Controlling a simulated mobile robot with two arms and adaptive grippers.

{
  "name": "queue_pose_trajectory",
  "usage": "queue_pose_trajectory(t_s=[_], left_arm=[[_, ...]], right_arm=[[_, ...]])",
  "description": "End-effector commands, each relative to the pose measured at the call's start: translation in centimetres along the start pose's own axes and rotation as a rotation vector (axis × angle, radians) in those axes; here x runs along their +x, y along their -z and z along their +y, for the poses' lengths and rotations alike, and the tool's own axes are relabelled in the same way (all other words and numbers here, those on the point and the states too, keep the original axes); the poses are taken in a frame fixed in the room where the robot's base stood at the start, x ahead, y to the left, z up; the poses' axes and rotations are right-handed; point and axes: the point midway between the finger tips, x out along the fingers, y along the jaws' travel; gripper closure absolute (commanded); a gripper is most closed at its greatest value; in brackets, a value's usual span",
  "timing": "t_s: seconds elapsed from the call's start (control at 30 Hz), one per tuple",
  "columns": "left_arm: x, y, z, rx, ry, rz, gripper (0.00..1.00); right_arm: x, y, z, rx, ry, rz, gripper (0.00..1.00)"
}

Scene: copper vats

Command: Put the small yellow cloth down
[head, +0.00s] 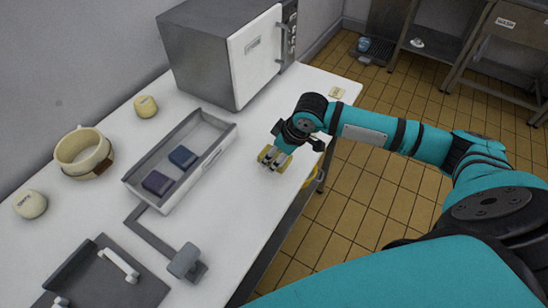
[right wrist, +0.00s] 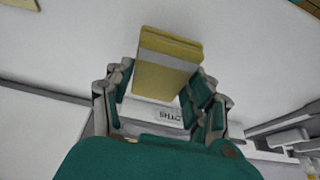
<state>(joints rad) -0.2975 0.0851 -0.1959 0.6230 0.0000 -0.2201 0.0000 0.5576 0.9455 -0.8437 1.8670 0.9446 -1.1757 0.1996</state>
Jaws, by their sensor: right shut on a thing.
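The small yellow cloth (right wrist: 168,72) is a folded block with a grey band, seen in the right wrist view. My right gripper (head: 271,163) is shut on it, one finger on each side. In the head view the cloth (head: 263,154) shows only as small yellow bits around the fingers. It is over the white counter (head: 235,205), right of the long grey tray and near the counter's right edge. I cannot tell whether the cloth touches the counter. My left gripper is not in view.
The grey tray (head: 202,185) holds two dark folded cloths (head: 158,182) (head: 182,157). A grey box-shaped appliance (head: 205,55) stands behind. Tiled floor lies right.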

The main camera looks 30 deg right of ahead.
Motion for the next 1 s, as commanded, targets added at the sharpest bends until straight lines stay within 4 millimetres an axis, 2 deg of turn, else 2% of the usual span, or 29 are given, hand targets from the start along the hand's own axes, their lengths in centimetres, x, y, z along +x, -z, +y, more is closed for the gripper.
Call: queue_pose_trajectory(t_s=[0.13,0.43,0.77,0.8,0.97,1.0], left_arm=[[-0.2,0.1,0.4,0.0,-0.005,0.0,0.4],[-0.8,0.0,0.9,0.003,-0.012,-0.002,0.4],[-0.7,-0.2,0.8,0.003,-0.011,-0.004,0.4],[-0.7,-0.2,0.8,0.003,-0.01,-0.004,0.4],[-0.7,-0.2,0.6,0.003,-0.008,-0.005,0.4],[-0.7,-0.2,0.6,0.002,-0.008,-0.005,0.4]], right_arm=[[0.5,0.8,0.3,0.0,0.0,-0.001,0.76],[3.6,-0.5,0.2,0.0,0.0,-0.002,0.76],[3.9,-0.7,0.3,0.0,0.0,-0.001,0.76],[3.9,-0.7,0.3,0.0,-0.001,-0.001,0.42],[3.9,-0.7,0.3,0.0,-0.001,-0.001,0.21],[3.9,-0.7,0.3,0.0,-0.001,-0.001,0.21]])
